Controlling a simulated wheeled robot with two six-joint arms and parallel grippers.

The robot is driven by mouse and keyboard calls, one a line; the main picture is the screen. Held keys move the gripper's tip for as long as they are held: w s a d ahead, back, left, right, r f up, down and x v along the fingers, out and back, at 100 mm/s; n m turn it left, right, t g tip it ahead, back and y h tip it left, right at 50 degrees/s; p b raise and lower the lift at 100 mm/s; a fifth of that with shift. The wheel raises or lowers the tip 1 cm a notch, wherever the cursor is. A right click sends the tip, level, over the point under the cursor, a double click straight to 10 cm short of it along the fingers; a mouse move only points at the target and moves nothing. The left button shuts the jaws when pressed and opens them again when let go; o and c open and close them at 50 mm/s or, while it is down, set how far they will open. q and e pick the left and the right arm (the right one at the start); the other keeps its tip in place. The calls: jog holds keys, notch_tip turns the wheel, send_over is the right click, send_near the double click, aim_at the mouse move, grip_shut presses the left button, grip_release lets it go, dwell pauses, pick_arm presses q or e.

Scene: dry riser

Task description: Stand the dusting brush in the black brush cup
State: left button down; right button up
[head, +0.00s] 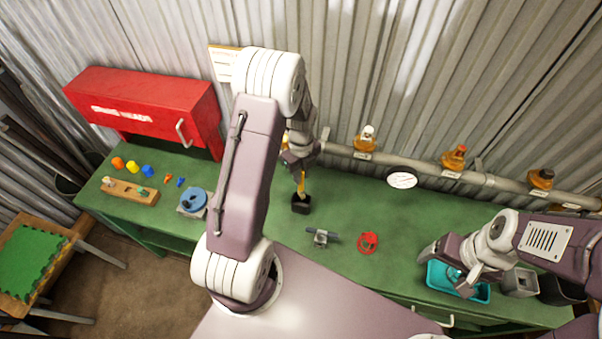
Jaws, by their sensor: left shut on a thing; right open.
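The black brush cup (300,206) stands on the green bench top near the middle. My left gripper (299,168) is shut on the dusting brush (301,184), of which a yellow part shows below the fingers. The brush is roughly upright over the cup, its lower end at the cup's mouth. I cannot tell whether that end is inside the cup or just above it. My arm and gripper hide the rest of the brush. My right gripper (462,286) is open, over the teal tray (484,295) at the right.
A red wheel (368,242) and a small grey clamp (320,238) lie in front of the cup. A blue round part (193,201) is to the left. A pipe with orange valves (455,156) runs along the back wall. A grey square container (520,283) stands beside the tray.

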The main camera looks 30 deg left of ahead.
aim_at(301, 185)
pick_arm(q)
jog(key=shift+f+b, duration=1.95)
jog(key=shift+f, duration=1.15)
jog(key=c, duration=1.2)
grip_release()
jog(key=shift+c, duration=0.2)
jog(key=shift+r, duration=0.45)
notch_tip(301, 185, up, 8)
jog(key=shift+r+b, duration=0.15)
jog(key=shift+b, duration=0.45)
